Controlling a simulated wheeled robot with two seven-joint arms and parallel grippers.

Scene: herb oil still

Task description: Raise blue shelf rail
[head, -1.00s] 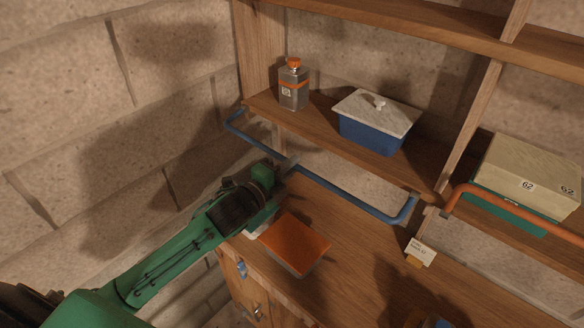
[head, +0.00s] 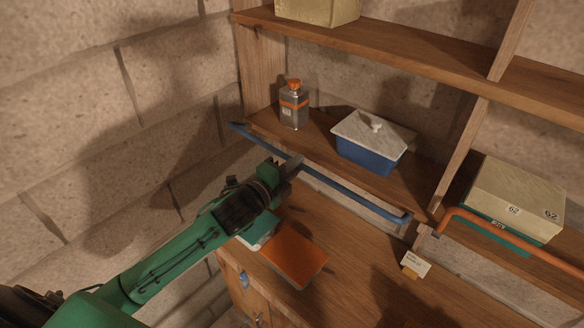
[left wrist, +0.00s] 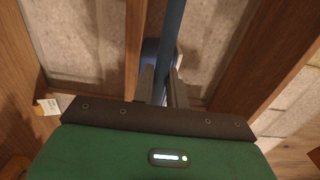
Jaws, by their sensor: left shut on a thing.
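The blue shelf rail (head: 350,192) runs along the front of the lower left shelf (head: 318,146), close to the shelf's front edge. Its left end sticks out past the left post, and its right end is near the divider. My left gripper (head: 294,165) is shut on the rail left of its middle. In the left wrist view the blue rail (left wrist: 172,38) passes between the two dark fingers (left wrist: 163,85). The finger contact is partly hidden in the head view. My right gripper is not in view.
On the shelf stand a grey bottle with an orange cap (head: 294,106) and a blue box with a pale lid (head: 369,156). An orange rail (head: 500,225) fronts the right bay. An orange-brown book-like block (head: 293,254) lies on the counter below my arm.

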